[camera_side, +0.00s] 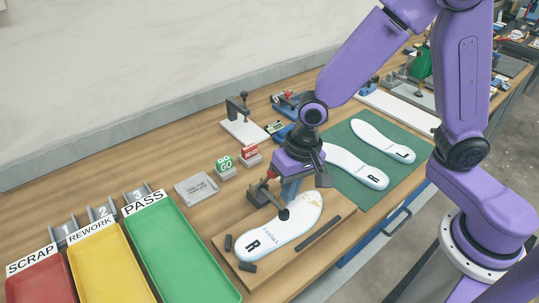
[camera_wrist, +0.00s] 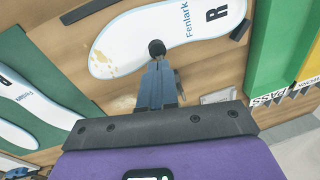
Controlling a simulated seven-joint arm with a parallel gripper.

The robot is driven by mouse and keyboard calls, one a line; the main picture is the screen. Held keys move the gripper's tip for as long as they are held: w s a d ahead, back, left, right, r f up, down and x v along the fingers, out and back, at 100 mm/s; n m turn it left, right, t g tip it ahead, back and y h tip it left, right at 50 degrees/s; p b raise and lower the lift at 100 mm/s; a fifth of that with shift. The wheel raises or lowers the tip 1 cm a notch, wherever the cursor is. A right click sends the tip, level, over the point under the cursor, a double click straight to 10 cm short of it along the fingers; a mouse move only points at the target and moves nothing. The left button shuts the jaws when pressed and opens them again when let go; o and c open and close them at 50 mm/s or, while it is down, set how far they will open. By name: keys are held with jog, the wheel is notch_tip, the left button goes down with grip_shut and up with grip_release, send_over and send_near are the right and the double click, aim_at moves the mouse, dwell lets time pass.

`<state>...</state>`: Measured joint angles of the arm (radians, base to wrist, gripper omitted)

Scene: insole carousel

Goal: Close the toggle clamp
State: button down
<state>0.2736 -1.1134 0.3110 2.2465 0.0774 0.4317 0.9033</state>
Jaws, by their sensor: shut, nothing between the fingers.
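The toggle clamp (camera_side: 261,193) stands at the back edge of a wooden fixture board, with a dark base and a red handle tip. Its arm reaches over a white insole marked R (camera_side: 290,228), and its black pad (camera_side: 284,213) appears at the insole's surface; I cannot tell if it presses. In the wrist view the black pad (camera_wrist: 157,47) shows over the insole (camera_wrist: 165,35) just beyond my fingertips. My gripper (camera_side: 289,197) is shut and empty, pointing down right beside the clamp. In the wrist view my gripper (camera_wrist: 158,66) hides most of the clamp.
Red, yellow and green (camera_side: 180,240) sorting trays stand at the left. A green mat (camera_side: 345,180) with two insoles lies to the right. GO (camera_side: 224,163) and red-labelled blocks and a grey plate (camera_side: 196,188) sit behind. Dark stops edge the fixture board (camera_side: 300,258).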

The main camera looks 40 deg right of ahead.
jog(key=shift+s+f, duration=0.35)
jog(key=shift+f, duration=0.25)
jog(key=shift+s+f, duration=0.35)
jog(key=shift+f, duration=0.25)
jog(key=shift+s+f, duration=0.15)
jog(key=shift+f, duration=0.35)
jog(key=shift+s+f, duration=0.15)
jog(key=shift+f, duration=0.35)
